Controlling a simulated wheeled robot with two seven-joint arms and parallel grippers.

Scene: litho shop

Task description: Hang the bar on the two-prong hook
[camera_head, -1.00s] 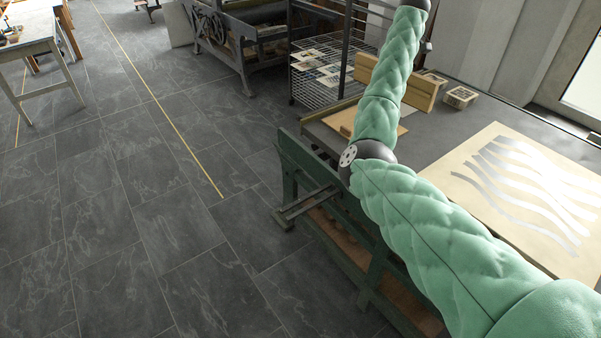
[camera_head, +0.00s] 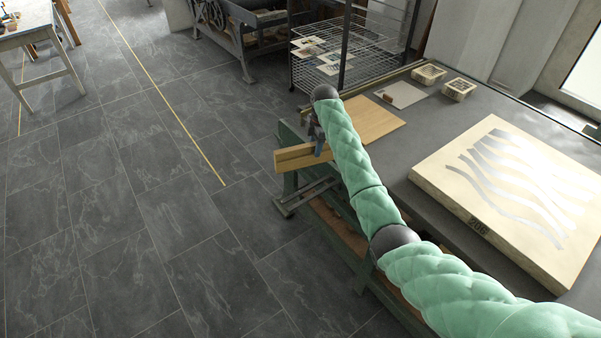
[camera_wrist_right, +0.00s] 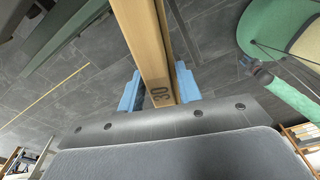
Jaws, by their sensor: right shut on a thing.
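The bar (camera_head: 294,160) is a pale wooden beam marked 30. My right gripper (camera_head: 320,146) is shut on it, and it juts out to the left past the green-framed table's edge. In the right wrist view the bar (camera_wrist_right: 148,45) runs away from me between the two blue fingers of the right gripper (camera_wrist_right: 160,92). Two parallel dark rails (camera_head: 306,197) stick out from the green frame, below and apart from the bar in the picture; they look like the two-prong hook.
The table (camera_head: 410,150) carries a thick pale stone slab (camera_head: 440,180) with a wavy pattern, a thin wooden board (camera_head: 372,119) and two small boxes (camera_head: 459,89). A wire rack (camera_head: 335,55) stands behind.

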